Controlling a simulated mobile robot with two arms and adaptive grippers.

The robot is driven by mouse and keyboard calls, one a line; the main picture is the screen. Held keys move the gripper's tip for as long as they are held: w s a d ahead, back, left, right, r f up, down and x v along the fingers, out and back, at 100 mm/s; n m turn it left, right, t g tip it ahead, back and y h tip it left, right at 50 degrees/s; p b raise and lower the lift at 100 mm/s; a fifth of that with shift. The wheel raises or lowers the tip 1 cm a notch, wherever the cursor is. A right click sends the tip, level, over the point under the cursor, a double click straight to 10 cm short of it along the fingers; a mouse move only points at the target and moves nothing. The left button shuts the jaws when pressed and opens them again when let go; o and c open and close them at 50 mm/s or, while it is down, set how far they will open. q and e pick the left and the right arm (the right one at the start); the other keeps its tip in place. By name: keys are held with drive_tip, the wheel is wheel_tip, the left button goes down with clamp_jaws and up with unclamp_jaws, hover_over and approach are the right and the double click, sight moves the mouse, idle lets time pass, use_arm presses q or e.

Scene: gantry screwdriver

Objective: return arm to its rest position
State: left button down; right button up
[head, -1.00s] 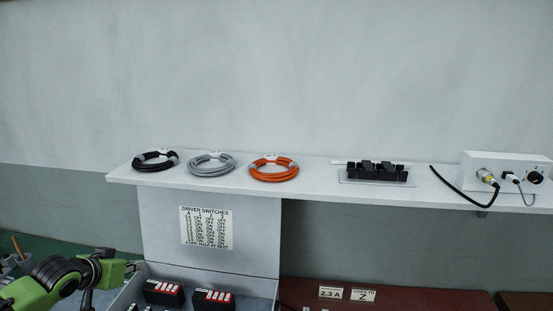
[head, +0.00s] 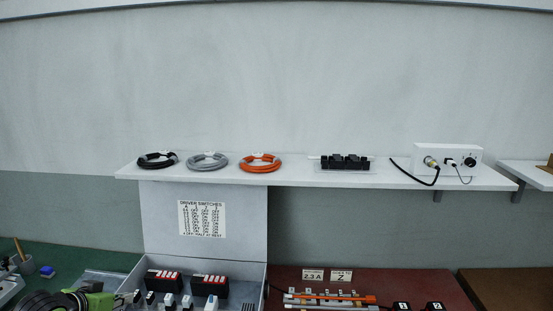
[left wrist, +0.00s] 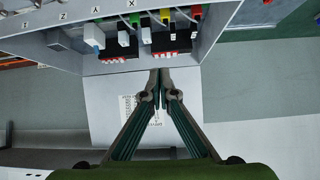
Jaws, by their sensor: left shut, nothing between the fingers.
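My left arm with green parts enters at the lower left of the head view. My left gripper (head: 125,298) is beside the left edge of the open grey control box (head: 252,285) and partly cut off by the picture's bottom. In the left wrist view the two fingers (left wrist: 161,78) meet at their tips, shut and empty. They are close to the box's edge, in front of the driver units (left wrist: 170,56) and coloured connectors; I cannot tell if they touch it. My right gripper is not in view.
A white shelf (head: 300,178) above holds black, grey and orange cable coils (head: 260,163), a black terminal block (head: 345,161) and a white connector box (head: 447,157). A switch chart (head: 202,219) is on the box's raised lid. A gantry stage (head: 330,298) lies to the right.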

use_arm(q)
drive_tip(key=s+d+f+m+g+h, duration=0.1)
drive_tip(key=s+d+f+g, duration=0.1)
drive_tip(key=s+d+f, duration=0.6)
drive_tip(key=s+d+f+m+g, duration=0.1)
drive_tip(key=s+d+f, duration=0.3)
drive_tip(key=s+d, duration=0.4)
drive_tip(key=s+d+f+n+g+y, duration=0.1)
drive_tip(key=s+d+n+g+y, duration=0.15)
drive_tip(key=s, duration=1.65)
wheel_tip(320, 180, down, 27)
drive_tip(key=s+m+g, duration=0.1)
drive_tip(key=g, duration=0.1)
drive_tip(key=s+a+f+g, duration=0.1)
drive_tip(key=s+a+f, duration=0.1)
drive_tip(key=s+f, duration=1.4)
drive_tip(key=shift+s+a+f+b, duration=0.2)
drive_tip(key=shift+s+a+b, duration=0.15)
drive_tip(key=shift+s, duration=0.45)
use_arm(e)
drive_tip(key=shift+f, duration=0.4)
